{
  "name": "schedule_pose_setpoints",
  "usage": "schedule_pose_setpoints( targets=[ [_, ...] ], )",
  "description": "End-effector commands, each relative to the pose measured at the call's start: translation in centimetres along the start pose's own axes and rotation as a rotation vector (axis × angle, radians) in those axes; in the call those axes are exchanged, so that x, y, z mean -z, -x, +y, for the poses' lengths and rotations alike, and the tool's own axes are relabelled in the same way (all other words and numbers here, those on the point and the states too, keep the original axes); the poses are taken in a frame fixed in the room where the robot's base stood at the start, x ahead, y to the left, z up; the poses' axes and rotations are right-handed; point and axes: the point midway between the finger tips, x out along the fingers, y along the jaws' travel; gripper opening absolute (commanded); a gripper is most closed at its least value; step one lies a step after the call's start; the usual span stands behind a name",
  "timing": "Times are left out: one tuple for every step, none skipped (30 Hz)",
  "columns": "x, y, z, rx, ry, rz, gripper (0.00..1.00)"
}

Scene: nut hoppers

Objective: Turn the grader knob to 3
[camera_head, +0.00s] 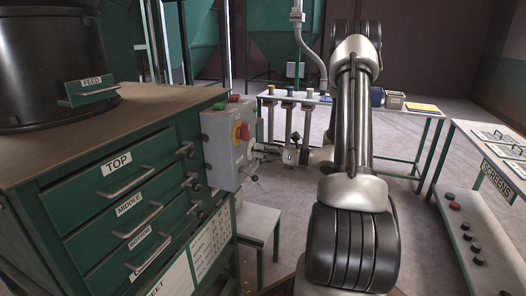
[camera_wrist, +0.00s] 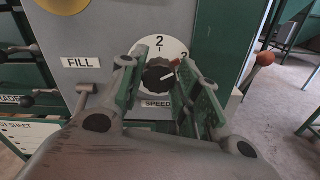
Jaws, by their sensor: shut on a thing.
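The dark round grader knob (camera_wrist: 158,76) sits on a white dial marked 2 at the top, above a label reading SPEED. Its red pointer mark is at the upper right, between the 2 and a numeral at the right that my finger partly hides. My gripper (camera_wrist: 156,68) has a green-padded finger on each side of the knob and is shut on it. In the head view my gripper (camera_head: 268,153) reaches the right face of the grey control box (camera_head: 220,150); the knob is too small to make out there.
A FILL label (camera_wrist: 81,62) and a small lever (camera_wrist: 86,92) are left of the dial. A red-orange ball handle (camera_wrist: 264,58) stands at the right. The drawer cabinet (camera_head: 110,140) is left of the box. A back table (camera_head: 420,112) and SCREENS table (camera_head: 490,165) stand apart.

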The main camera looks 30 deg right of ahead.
Motion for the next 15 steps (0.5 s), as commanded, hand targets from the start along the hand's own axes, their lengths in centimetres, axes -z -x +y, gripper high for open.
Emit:
schedule_pose_setpoints(
  targets=[
    [0.03, 0.05, -0.03, 0.001, 0.0, 0.001, 0.09],
    [0.03, 0.05, -0.03, 0.001, 0.0, 0.001, 0.09],
    [0.03, 0.05, -0.03, 0.001, 0.0, 0.001, 0.09],
    [0.03, 0.05, -0.03, 0.001, 0.0, 0.001, 0.09],
    [0.03, 0.05, -0.03, 0.001, 0.0, 0.001, 0.38],
    [0.03, 0.04, -0.03, 0.001, 0.001, 0.001, 0.45],
    [0.03, 0.04, -0.03, 0.001, 0.001, 0.001, 0.51],
    [0.02, 0.04, -0.02, 0.001, 0.001, 0.0, 0.54],
    [0.02, 0.03, -0.02, 0.001, 0.001, 0.0, 0.54],
    [0.02, 0.03, -0.02, 0.001, 0.001, 0.0, 0.54],
    [0.02, 0.03, -0.02, 0.001, 0.001, 0.0, 0.54],
    [0.02, 0.02, -0.02, 0.001, 0.001, 0.0, 0.54],
    [0.01, 0.02, -0.02, 0.001, 0.001, 0.0, 0.54],
    [0.01, 0.02, -0.01, 0.001, 0.001, 0.0, 0.54],
    [0.01, 0.02, -0.01, 0.001, 0.001, 0.0, 0.54]
  ],
)
